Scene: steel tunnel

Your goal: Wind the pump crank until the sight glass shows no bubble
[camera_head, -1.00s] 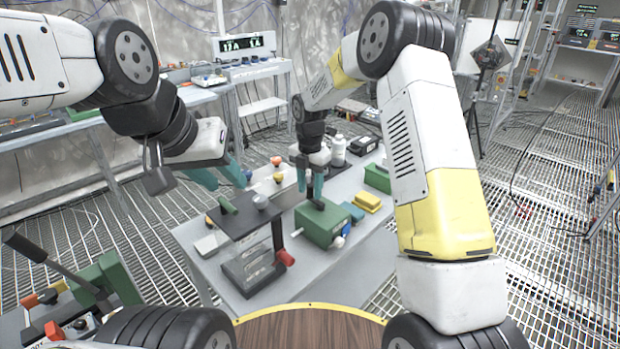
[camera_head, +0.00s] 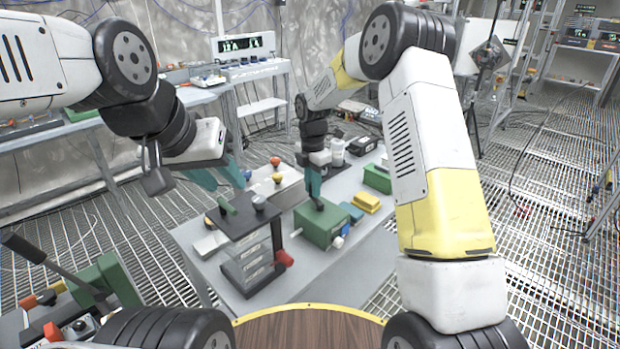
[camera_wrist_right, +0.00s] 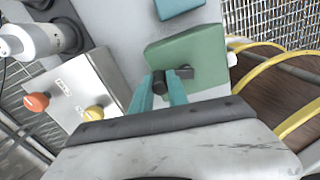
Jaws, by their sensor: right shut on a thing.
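The green pump box (camera_head: 318,230) stands on the grey table with a dark crank piece on top. It also shows in the right wrist view (camera_wrist_right: 190,55). My right gripper (camera_head: 315,196) points down at the top of the box. In the right wrist view its teal fingers (camera_wrist_right: 168,88) are shut around the small dark crank handle (camera_wrist_right: 184,72). I cannot make out a sight glass or a bubble. My left gripper (camera_head: 230,184) is open and empty, its fingers spread above the left end of the table, away from the pump.
A dark stand (camera_head: 240,222) with a red knob (camera_head: 284,258) is left of the pump. A box with orange and yellow knobs (camera_head: 277,178) is behind. A yellow block (camera_head: 367,203), a blue block (camera_head: 351,212) and a green box (camera_head: 377,179) lie right.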

